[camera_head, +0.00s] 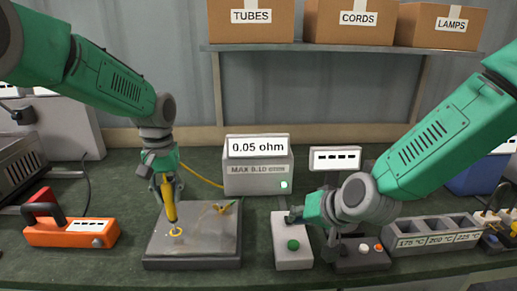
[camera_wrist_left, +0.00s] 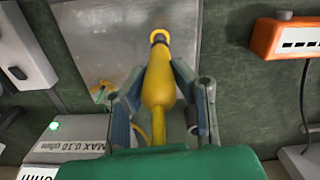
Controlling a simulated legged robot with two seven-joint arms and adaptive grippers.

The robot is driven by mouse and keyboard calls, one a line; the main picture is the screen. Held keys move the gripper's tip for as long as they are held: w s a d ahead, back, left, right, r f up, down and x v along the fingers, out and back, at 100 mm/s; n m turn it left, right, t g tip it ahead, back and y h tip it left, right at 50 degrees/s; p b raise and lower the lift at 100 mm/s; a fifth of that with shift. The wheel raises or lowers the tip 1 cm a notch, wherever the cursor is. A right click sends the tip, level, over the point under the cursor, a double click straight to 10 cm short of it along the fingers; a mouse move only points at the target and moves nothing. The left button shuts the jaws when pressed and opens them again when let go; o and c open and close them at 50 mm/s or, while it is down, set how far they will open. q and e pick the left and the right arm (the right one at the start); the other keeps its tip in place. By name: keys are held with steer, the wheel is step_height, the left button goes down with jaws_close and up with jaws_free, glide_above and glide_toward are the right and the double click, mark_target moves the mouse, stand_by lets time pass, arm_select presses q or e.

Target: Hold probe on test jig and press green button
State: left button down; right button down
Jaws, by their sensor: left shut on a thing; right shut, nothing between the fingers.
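My left gripper (camera_head: 168,183) is shut on the yellow probe (camera_head: 169,200), which points down at the test jig (camera_head: 195,262), a grey metal plate on a dark base. In the left wrist view, the probe (camera_wrist_left: 159,85) sits between both fingers, its tip at a ring on the plate (camera_wrist_left: 110,40). The green button (camera_head: 293,244) sits on a pale box (camera_head: 292,262) right of the jig. My right gripper (camera_head: 293,215) is shut and empty over the back part of this box, behind the button. Its fingertips are small and partly unclear.
A meter (camera_head: 258,172) behind the jig reads 0.05 ohm, with a lit green light. An orange tool (camera_head: 70,232) lies at left. A dark box with buttons (camera_head: 362,256) and a labelled compartment tray (camera_head: 437,238) stand at right. A shelf (camera_head: 330,47) holds cartons.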

arm_select(q)
steer(key=shift+r+p, duration=3.55)
steer(key=shift+p, duration=0.25)
steer(key=shift+f, duration=0.1)
